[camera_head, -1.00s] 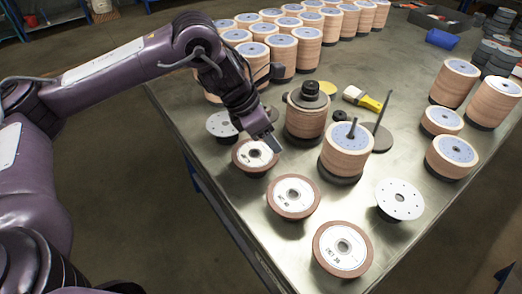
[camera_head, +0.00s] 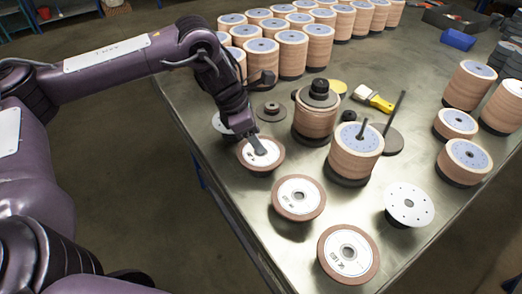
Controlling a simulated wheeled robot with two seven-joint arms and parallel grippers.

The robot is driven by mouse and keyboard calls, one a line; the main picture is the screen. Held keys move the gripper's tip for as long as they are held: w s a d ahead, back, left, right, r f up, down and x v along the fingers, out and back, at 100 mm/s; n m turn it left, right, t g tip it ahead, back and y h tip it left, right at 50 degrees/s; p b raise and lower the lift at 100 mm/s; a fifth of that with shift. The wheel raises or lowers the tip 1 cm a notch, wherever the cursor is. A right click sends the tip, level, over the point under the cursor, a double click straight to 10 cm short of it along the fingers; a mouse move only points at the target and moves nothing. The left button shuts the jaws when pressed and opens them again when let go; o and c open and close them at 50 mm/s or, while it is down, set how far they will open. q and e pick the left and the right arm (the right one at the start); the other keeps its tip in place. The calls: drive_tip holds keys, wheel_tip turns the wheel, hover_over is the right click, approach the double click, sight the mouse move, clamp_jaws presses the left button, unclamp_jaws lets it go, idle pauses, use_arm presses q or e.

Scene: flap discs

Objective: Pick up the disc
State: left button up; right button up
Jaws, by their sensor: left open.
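Several flap discs with brown rims and white labelled centres lie along the table's left side. The farthest disc (camera_head: 268,156) is right under my left gripper (camera_head: 259,150). The gripper points down with its fingertips at the disc's centre; the jaws are open. I cannot tell whether the fingers touch the disc. A middle disc (camera_head: 298,197) and a nearest disc (camera_head: 348,253) lie free in front. My right gripper does not show.
A stack with a dark knob (camera_head: 315,118) and a stack on a spindle (camera_head: 354,156) stand right of the gripper. A white perforated plate (camera_head: 409,204), a yellow brush (camera_head: 373,98) and rows of disc stacks (camera_head: 293,54) share the metal table (camera_head: 235,192).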

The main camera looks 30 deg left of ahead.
use_arm(q)
drive_tip(key=c, duration=0.8)
drive_tip(key=shift+r, duration=0.1)
